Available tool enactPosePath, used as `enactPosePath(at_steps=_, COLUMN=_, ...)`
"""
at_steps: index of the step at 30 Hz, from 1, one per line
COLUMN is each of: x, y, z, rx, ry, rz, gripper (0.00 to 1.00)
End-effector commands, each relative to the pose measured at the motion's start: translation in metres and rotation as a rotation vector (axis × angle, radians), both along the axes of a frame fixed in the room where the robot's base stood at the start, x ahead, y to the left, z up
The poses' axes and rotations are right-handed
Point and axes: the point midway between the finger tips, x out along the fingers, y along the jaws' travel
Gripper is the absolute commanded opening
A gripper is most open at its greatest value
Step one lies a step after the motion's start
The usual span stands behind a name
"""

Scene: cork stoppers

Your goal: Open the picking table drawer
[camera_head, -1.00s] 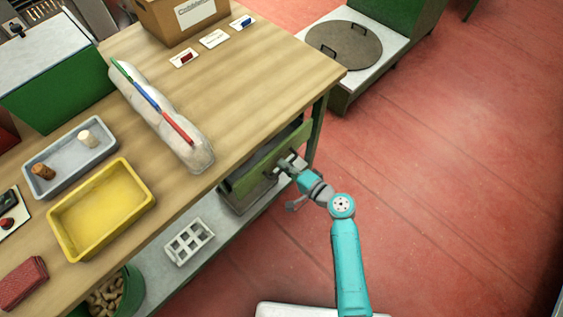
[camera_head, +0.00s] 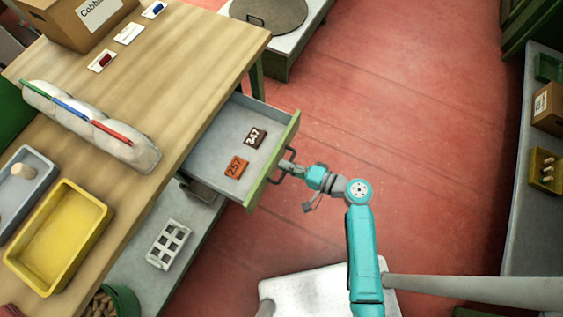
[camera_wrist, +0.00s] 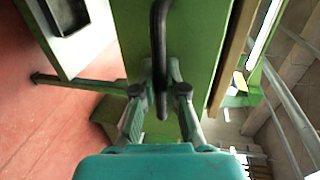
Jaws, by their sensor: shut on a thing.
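The picking table (camera_head: 190,60) has a wooden top and fills the left of the head view. Its drawer (camera_head: 210,150) with a green front (camera_head: 272,163) stands pulled out, with a grey inside. In the drawer lie an orange tag marked 257 (camera_head: 236,167) and a dark brown tag marked 347 (camera_head: 255,137). My gripper (camera_head: 287,168) is at the drawer front, shut on its dark bar handle (camera_wrist: 158,50). In the wrist view the fingers of my gripper (camera_wrist: 160,95) sit on both sides of the handle, against the green front.
On the table are a yellow tray (camera_head: 62,235), a grey tray (camera_head: 25,185), a white padded holder (camera_head: 128,146) with coloured rods and a cardboard box (camera_head: 75,22). A white crate (camera_head: 168,245) is on the lower shelf. A grey shelf (camera_head: 530,200) stands at the right. Red floor is clear between.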

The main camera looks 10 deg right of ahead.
Motion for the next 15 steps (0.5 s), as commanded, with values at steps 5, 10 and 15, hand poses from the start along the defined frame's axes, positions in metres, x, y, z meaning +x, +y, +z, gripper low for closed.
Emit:
enactPosePath(at_steps=5, x=-0.0005, y=-0.0011, z=-0.0004, rx=-0.001, ry=0.0, rz=-0.001, gripper=0.0)
enactPosePath(at_steps=10, x=-0.0004, y=-0.001, z=-0.0004, rx=-0.001, ry=0.0, rz=-0.001, gripper=0.0)
enactPosePath(at_steps=15, x=-0.0002, y=-0.0009, z=-0.0003, rx=-0.001, ry=0.0, rz=-0.001, gripper=0.37)
